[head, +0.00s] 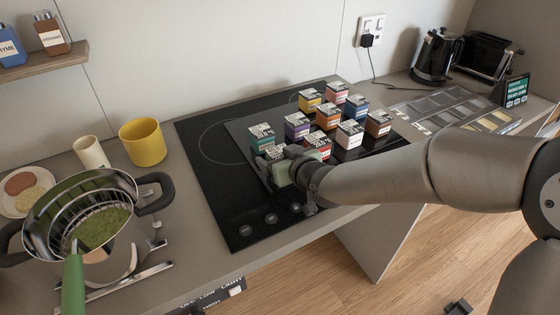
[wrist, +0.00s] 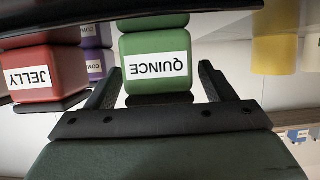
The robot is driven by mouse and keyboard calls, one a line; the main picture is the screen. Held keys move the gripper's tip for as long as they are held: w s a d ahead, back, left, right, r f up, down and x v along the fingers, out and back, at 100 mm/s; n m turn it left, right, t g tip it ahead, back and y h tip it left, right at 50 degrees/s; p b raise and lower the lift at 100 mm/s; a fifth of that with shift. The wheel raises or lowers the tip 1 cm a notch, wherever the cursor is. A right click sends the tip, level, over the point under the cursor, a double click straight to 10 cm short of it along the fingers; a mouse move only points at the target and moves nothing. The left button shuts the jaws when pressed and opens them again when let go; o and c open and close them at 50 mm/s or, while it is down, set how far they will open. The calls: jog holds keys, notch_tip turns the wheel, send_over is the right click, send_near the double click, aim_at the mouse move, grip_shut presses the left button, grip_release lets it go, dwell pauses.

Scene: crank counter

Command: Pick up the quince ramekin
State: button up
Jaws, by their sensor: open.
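The quince ramekin (wrist: 155,58) is green with a white QUINCE label, shown upside down in the wrist view. My gripper (wrist: 160,72) is open, with one dark finger on each side of this ramekin's near end; gaps show, and I cannot tell whether either finger touches it. In the head view my gripper (head: 286,167) is at the front left of the group of ramekins and hides much of what stands there.
A red JELLY ramekin (wrist: 42,70) stands close beside one finger, with a purple one (wrist: 96,62) behind. Several other labelled ramekins crowd the dark tray on the black hob (head: 215,170).

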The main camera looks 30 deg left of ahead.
jog(key=shift+c, duration=0.3)
jog(key=shift+r, duration=0.1)
jog(key=c, duration=1.1)
jog(key=shift+c, duration=0.2)
